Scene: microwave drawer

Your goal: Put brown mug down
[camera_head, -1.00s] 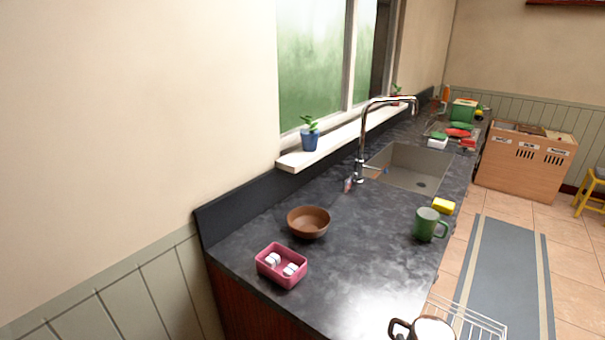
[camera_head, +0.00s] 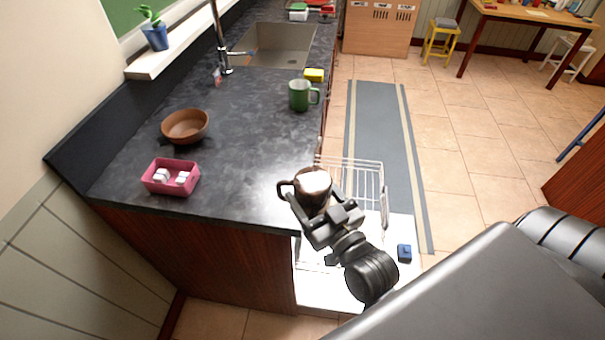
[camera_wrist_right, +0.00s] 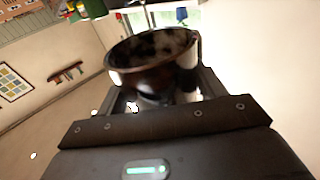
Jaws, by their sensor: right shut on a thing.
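My right gripper (camera_head: 324,222) is shut on the brown mug (camera_head: 312,187). The mug has a dark brown body, a pale top as seen from above, and a handle on its left. It is held just off the counter's front right corner, over the wire rack. In the right wrist view the mug (camera_wrist_right: 152,58) sits between the fingers, its rim toward the top of the picture. The dark counter (camera_head: 235,165) lies to the left of the mug. My left gripper is not in view.
A pink box (camera_head: 170,190) with white pieces and a brown bowl (camera_head: 185,126) stand on the counter's left. A green mug (camera_head: 300,95) and yellow sponge (camera_head: 314,74) stand near the sink (camera_head: 275,55). The wire rack (camera_head: 370,180) extends beside the counter. The counter's front middle is clear.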

